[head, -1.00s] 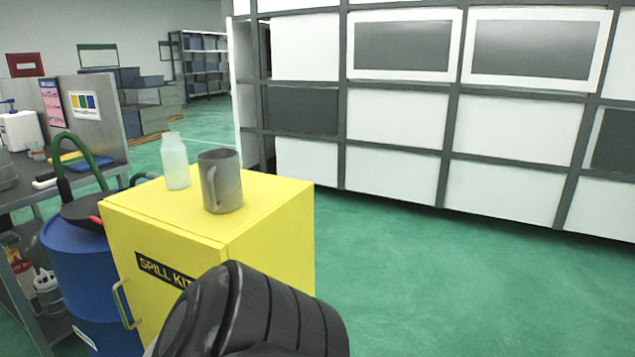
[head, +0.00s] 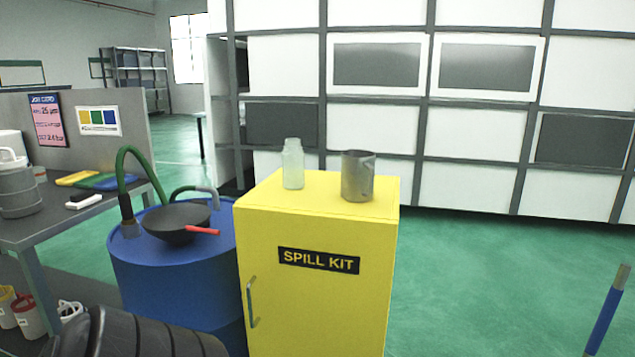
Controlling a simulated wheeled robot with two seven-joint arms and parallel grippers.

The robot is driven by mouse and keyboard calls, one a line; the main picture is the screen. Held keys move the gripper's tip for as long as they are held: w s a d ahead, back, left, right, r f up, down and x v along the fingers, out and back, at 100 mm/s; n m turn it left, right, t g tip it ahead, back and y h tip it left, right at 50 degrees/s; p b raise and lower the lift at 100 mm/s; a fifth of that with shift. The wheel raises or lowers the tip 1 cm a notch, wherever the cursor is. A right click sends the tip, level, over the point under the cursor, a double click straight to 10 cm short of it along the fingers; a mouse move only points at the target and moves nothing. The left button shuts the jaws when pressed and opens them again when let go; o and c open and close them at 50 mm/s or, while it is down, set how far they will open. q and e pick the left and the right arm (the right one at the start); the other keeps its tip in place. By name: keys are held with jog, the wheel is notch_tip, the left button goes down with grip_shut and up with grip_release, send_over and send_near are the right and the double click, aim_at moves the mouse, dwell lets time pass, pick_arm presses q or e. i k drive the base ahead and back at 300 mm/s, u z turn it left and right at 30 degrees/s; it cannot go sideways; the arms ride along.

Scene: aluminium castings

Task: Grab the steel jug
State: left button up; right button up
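The steel jug (head: 356,177) stands upright on top of the yellow spill kit cabinet (head: 318,228), towards its right side. It is grey metal, with its handle on the right. A pale translucent bottle (head: 293,165) stands to its left, apart from it. Neither of my grippers shows in the head view, and nothing touches the jug.
A blue drum (head: 165,262) with a dark pan (head: 178,222) on it stands left of the cabinet. A grey workbench (head: 75,215) is at the far left. A blue post (head: 606,315) shows at lower right. Green floor (head: 480,285) is clear right of the cabinet.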

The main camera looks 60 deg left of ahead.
aim_at(359, 165)
jog(key=u, duration=2)
